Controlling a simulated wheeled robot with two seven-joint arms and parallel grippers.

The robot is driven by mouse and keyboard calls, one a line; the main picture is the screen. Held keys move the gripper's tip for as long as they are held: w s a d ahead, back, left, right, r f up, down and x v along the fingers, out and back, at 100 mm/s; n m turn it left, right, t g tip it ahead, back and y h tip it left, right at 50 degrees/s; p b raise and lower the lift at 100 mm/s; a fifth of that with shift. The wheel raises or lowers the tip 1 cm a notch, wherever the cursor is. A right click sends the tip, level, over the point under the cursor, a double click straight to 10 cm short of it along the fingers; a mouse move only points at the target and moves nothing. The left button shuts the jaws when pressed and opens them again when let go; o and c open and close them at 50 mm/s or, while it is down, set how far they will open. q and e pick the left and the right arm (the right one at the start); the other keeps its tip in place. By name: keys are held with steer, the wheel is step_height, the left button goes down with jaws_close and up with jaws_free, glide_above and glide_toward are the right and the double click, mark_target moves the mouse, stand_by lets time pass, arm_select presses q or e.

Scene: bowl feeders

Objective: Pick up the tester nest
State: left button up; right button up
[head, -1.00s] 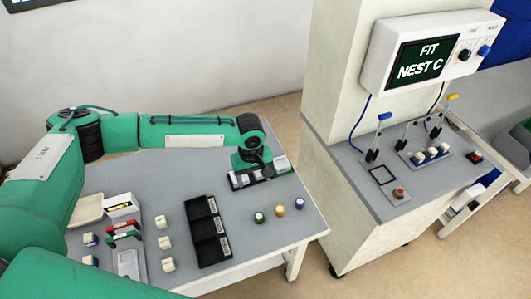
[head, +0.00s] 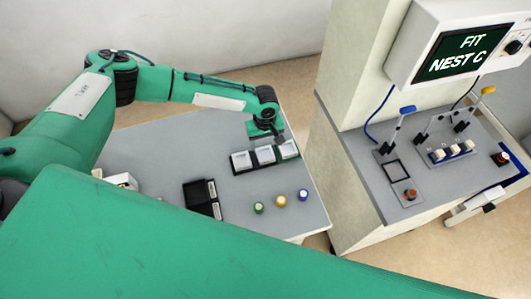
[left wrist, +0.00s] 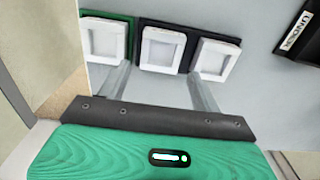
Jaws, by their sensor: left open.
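Three white square nests stand in a row at the back of the table: one on a black base (head: 241,160), a middle one on a dark base (head: 265,155) and one with a green edge (head: 289,150). In the left wrist view the green-based nest (left wrist: 104,40) is at left, the dark blue-based nest (left wrist: 162,48) in the middle and the black-based nest (left wrist: 213,59) at right. My left gripper (left wrist: 160,88) is open and empty, its fingers pointing toward the row around the middle nest. Contact cannot be told. My right gripper is not in view.
Black bins (head: 201,196) and green (head: 258,208), yellow (head: 281,201) and blue (head: 303,195) knobs lie on the table. A tester bench at right has a square frame (head: 397,170) and a screen (head: 463,54) reading "FIT NEST C". My green arm covers the foreground.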

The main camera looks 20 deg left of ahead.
mark_target(265, 154)
arm_select(q)
steer(key=shift+s+f+p, duration=0.25)
steer(key=shift+f+p, duration=0.05)
steer(key=shift+f, duration=0.05)
steer(key=shift+s+d+f+p, duration=0.1)
steer(key=shift+f+p, duration=0.45)
steer(key=shift+f, duration=1.75)
steer(key=c, duration=0.8)
steer(key=shift+r, duration=0.1)
step_height(265, 154, up, 20)
steer(key=b, duration=0.3)
